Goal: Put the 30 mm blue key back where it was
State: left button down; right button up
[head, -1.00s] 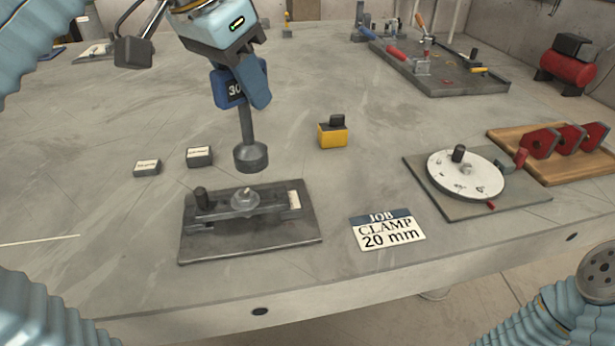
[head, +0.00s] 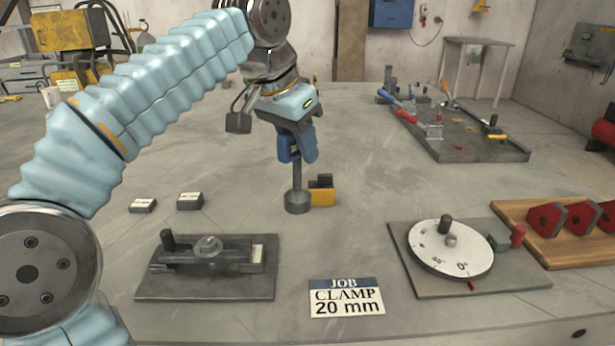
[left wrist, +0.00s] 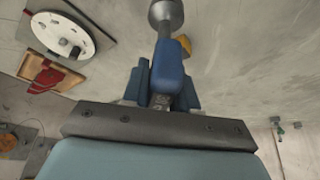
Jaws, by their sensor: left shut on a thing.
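The blue key (head: 297,202) has a blue head, a grey shaft and a wide round grey foot. My left gripper (head: 301,152) is shut on its head and holds it upright. The foot is just left of a small yellow block with a dark top (head: 322,192); I cannot tell whether it touches the block or the table. The key's shaft and foot (left wrist: 165,14) also show in the left wrist view, pointing away from the fingers. My right gripper is not in view.
A clamp fixture (head: 160,288) stands front left, with two small labelled blocks (head: 190,201) behind it. A job card (head: 346,298) reads "CLAMP 20 mm". A dial plate (head: 450,250), a wooden board with red pieces (head: 545,240) and a tool tray (head: 465,150) are right.

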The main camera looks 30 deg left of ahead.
pick_arm(q)
jog(key=w+f, duration=0.2)
jog(key=shift+a+f, duration=0.25)
jog(key=shift+f, duration=0.05)
jog(key=x, duration=0.3)
jog(key=b+x, duration=0.1)
jog(key=shift+a+f, duration=0.35)
jog(key=shift+f, duration=0.15)
jog(key=shift+f, duration=0.2)
jog(key=c, duration=0.9)
grip_release()
